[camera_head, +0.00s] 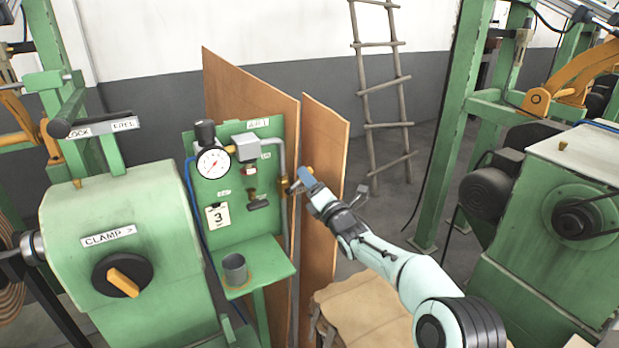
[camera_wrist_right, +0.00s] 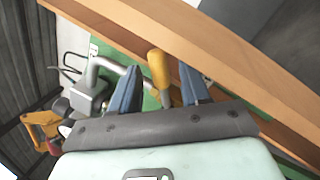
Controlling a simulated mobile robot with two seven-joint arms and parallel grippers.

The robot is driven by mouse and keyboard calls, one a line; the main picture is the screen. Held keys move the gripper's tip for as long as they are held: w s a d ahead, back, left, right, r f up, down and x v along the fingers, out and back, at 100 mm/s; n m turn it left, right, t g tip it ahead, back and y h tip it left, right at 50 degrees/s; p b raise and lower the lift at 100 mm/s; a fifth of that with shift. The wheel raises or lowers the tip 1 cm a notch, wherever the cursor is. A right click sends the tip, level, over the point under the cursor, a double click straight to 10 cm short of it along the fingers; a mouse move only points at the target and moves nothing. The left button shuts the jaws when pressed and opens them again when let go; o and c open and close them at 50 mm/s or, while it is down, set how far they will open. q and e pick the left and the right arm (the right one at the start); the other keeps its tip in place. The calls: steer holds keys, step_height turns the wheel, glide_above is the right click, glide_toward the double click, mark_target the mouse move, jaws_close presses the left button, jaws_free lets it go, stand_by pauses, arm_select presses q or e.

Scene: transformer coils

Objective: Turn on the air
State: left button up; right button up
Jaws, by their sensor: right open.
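The green air panel (camera_head: 210,205) stands left of centre in the head view. It carries a round pressure gauge (camera_head: 214,162) and a grey pipe (camera_head: 281,158) that runs down to a brass valve (camera_head: 285,188) at its right edge. My right gripper (camera_head: 303,183) is at this valve. In the right wrist view, a yellow valve handle (camera_wrist_right: 159,69) stands between the two open blue fingers of my right gripper (camera_wrist_right: 160,88). A gap shows on each side of the handle, and whether a finger touches it is unclear. My left gripper is out of view.
Brown boards (camera_head: 326,160) stand close behind and right of the panel. A grey cup (camera_head: 235,268) sits on the panel's shelf (camera_head: 268,262). A green machine with a clamp knob (camera_head: 122,276) is at left, another machine (camera_head: 560,230) at right. A ladder (camera_head: 382,90) leans behind.

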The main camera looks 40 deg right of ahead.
steer(key=shift+w, duration=0.1)
jaws_close()
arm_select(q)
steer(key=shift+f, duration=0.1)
